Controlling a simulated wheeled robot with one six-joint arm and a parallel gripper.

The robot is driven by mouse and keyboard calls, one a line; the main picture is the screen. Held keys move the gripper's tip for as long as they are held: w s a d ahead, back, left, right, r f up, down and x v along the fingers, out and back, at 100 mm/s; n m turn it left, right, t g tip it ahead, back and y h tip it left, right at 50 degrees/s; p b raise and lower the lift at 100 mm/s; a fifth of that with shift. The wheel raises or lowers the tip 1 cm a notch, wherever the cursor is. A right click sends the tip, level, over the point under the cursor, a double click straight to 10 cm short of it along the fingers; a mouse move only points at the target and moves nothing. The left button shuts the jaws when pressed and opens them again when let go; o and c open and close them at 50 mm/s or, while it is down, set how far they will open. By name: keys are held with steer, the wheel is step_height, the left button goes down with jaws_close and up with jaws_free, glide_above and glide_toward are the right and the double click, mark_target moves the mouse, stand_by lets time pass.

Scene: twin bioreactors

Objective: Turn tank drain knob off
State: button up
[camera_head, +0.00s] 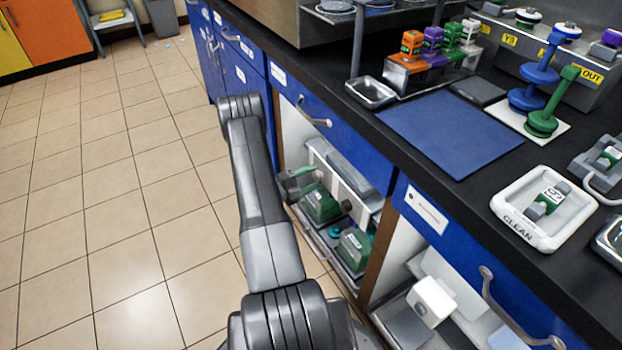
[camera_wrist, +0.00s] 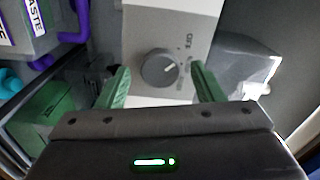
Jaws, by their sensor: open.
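The grey round drain knob (camera_wrist: 157,69) shows in the wrist view on a light grey panel (camera_wrist: 190,15). Its white pointer mark points to the right and slightly up. An "OFF" label is printed to the upper right of the knob, with other small print at its right too blurred to read. My gripper (camera_wrist: 160,84) is open, with one green finger at each side of the knob and a visible gap to it on both sides. In the head view, my gripper (camera_head: 299,181) is partly visible at the open lower cabinet; the knob cannot be made out there.
Green containers (camera_head: 320,204) stand in the open lower cabinet, beside a brown divider. A purple tube and a "WASTE" label (camera_wrist: 18,22) are at the wrist view's left. The counter (camera_head: 400,150) overhangs the cabinet. The tiled floor (camera_head: 110,200) at left is clear.

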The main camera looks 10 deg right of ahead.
steer(key=p+v, duration=0.2)
steer(key=v, duration=1.1)
steer(key=shift+a, duration=0.1)
steer(key=b+x, duration=0.2)
steer(key=x, duration=1.2)
steer(key=shift+s+a, duration=0.1)
steer(key=shift+a, duration=0.05)
